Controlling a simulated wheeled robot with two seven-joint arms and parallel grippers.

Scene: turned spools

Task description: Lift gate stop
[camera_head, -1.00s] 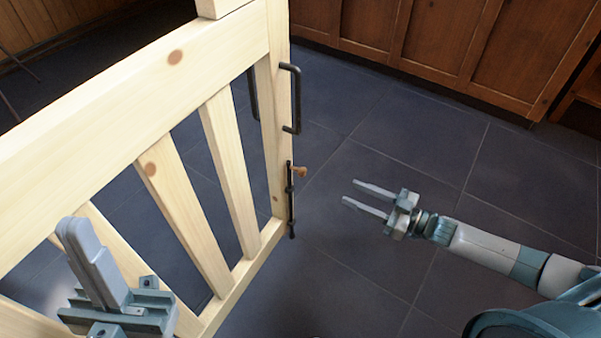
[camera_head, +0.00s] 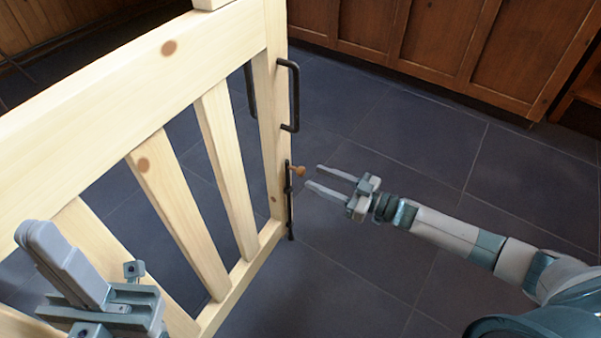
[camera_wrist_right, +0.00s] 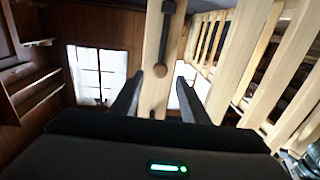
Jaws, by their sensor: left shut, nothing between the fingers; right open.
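The gate (camera_head: 190,120) is pale wood with slats. On its end post is a dark vertical rod, the gate stop (camera_head: 290,206), with a small round brown wooden knob (camera_head: 298,171) near its top. My right gripper (camera_head: 313,177) is open and empty just right of the knob, fingers pointing at it. In the right wrist view the knob (camera_wrist_right: 160,71) lies ahead, between the lines of the two fingers and beyond their tips. My left gripper (camera_head: 32,232) is shut and empty in front of the gate at lower left.
A black pull handle (camera_head: 294,97) sits on the post above the stop. Dark tiled floor (camera_head: 400,130) is clear to the right of the gate. Brown wooden cabinets (camera_head: 420,45) line the back.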

